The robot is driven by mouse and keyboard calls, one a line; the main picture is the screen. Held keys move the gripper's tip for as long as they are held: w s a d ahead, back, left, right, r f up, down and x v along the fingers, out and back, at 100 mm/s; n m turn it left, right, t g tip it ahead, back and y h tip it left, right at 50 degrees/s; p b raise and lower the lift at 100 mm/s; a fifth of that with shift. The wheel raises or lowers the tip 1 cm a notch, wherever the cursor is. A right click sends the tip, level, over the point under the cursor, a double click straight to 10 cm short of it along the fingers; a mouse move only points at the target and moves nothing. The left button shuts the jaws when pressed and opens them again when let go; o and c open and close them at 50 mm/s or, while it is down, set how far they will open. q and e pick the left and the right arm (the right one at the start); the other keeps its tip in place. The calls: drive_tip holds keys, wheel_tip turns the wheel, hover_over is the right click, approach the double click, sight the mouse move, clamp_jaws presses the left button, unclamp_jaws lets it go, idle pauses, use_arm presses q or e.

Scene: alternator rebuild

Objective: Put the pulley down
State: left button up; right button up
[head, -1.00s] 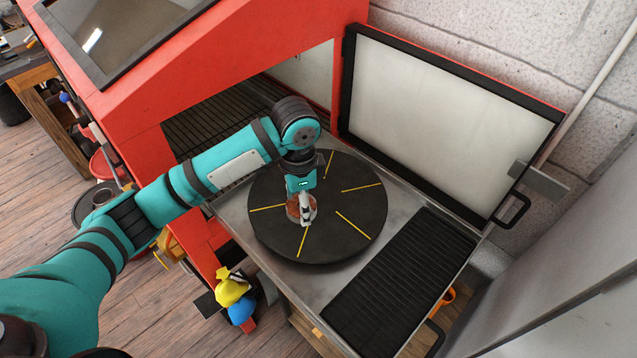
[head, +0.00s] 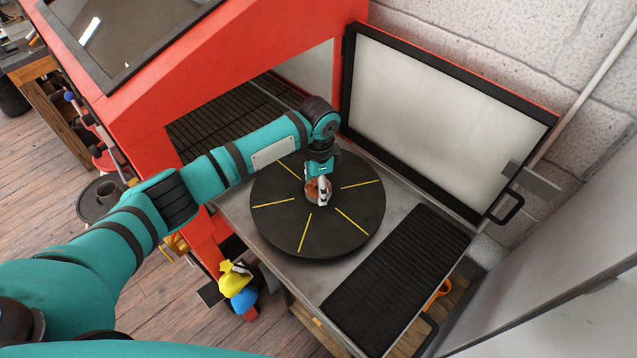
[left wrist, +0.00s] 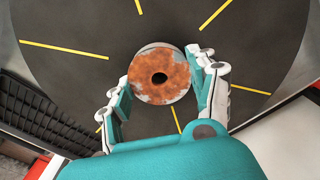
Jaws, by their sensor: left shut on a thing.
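The pulley (left wrist: 160,76) is a rusty orange-brown disc with a dark centre hole and a worn grey rim. In the left wrist view it sits between the two fingers of my left gripper (left wrist: 163,88). My left gripper, also in the head view (head: 319,192), is shut on the pulley (head: 313,188) near the middle of the round black turntable (head: 290,237) with yellow radial lines. I cannot tell whether the pulley touches the turntable. My right gripper is not in view.
The turntable stands on a metal shelf in front of the open red cabinet (head: 240,62). Its white-lined door (head: 440,110) stands open at the right. A black ribbed mat (head: 395,285) lies to the right. Yellow and blue items (head: 238,287) hang at the front left.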

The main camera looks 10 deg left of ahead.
use_arm(q)
drive_tip(key=o, duration=1)
drive_tip(key=shift+f, duration=0.15)
drive_tip(key=shift+c, duration=0.2)
drive_tip(key=o, duration=0.4)
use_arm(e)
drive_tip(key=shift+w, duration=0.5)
use_arm(q)
wheel_tip(320, 180, up, 12)
drive_tip(key=b, duration=0.3)
drive_tip(key=shift+r+b, duration=0.2)
drive_tip(key=shift+b, duration=0.15)
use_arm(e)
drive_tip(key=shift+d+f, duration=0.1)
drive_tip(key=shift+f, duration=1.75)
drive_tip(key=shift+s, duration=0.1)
